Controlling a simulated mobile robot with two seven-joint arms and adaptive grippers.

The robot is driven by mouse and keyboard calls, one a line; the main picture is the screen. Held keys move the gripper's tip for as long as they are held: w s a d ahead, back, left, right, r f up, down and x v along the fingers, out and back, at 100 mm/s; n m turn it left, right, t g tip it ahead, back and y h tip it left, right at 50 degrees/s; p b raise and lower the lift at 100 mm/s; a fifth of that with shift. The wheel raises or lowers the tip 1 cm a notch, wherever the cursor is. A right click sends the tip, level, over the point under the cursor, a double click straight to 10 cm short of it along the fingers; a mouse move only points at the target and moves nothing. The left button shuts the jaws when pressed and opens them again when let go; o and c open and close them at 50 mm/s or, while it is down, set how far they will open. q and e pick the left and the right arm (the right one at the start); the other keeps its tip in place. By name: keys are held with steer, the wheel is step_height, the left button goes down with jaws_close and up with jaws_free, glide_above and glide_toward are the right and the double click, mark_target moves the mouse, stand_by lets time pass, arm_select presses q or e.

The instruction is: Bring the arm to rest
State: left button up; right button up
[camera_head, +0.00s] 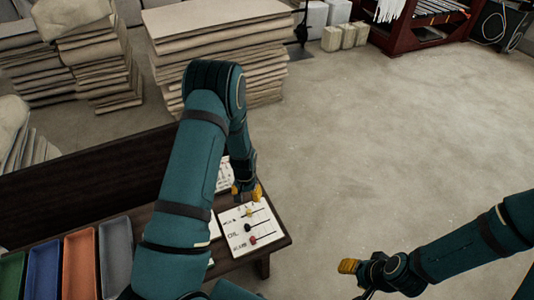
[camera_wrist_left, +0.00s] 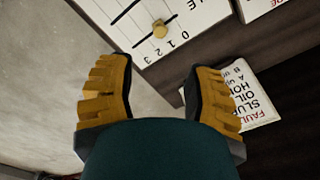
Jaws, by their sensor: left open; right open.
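My left gripper (camera_head: 246,191) is open and empty above the right end of a dark table. In the left wrist view its yellow fingers are spread apart (camera_wrist_left: 160,80), with nothing between them. A white panel (camera_head: 272,232) with slider lines lies on the table end just below this gripper in the head view. The yellow knob (camera_wrist_left: 160,29) also shows in the left wrist view, apart from the fingers. My right gripper (camera_head: 349,266) is over the floor at the lower right, open.
Several coloured trays, including a blue one (camera_head: 43,268) and an orange one (camera_head: 79,262), line the table's left part. A printed sheet (camera_wrist_left: 256,105) lies near the gripper. Stacks of folded cloth (camera_head: 215,35) stand behind. The concrete floor (camera_head: 400,140) is clear.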

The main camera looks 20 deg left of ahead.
arm_select(q)
steer(key=s+d+r+t+h, duration=0.1)
steer(key=s+d+r+h, duration=0.1)
steer(key=s+d, duration=0.5)
steer(key=s+d+r+h, duration=0.1)
steer(key=s+d+r, duration=0.2)
steer(key=s+d, duration=0.4)
steer(key=d, duration=0.6)
steer(key=shift+r+n+t+h, duration=0.25)
steer(key=shift+n+t+h, duration=0.05)
steer(key=shift+t+h, duration=0.1)
